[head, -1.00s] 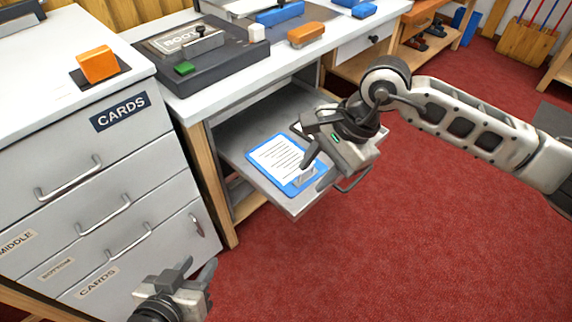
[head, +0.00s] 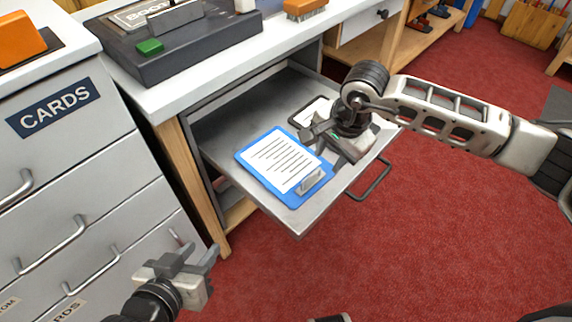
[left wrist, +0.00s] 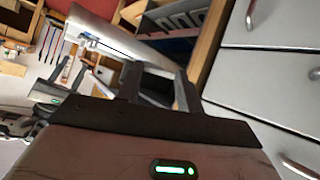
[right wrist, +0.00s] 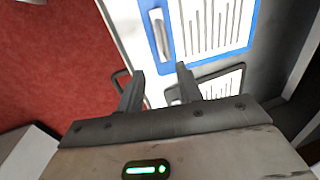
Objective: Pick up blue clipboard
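The blue clipboard (head: 280,163), with a printed white sheet and a metal clip at its front right end, lies flat in the open drawer (head: 222,128). The right wrist view also shows the blue clipboard (right wrist: 207,28), with its clip at the left end. My right gripper (head: 316,140) is over the drawer, just right of the blue clipboard. Its fingers are apart and empty in the right wrist view (right wrist: 160,74). My left gripper (head: 195,262) hangs in front of the cabinet, far from the clipboard. Its fingers are apart and empty in the left wrist view (left wrist: 156,78).
A second, dark-edged clipboard (head: 311,112) lies in the drawer behind the blue one, partly hidden by my right gripper. The drawer handle (head: 371,180) sticks out in front. A grey CARDS cabinet (head: 85,165) stands left. Red floor (head: 420,240) is clear at the right.

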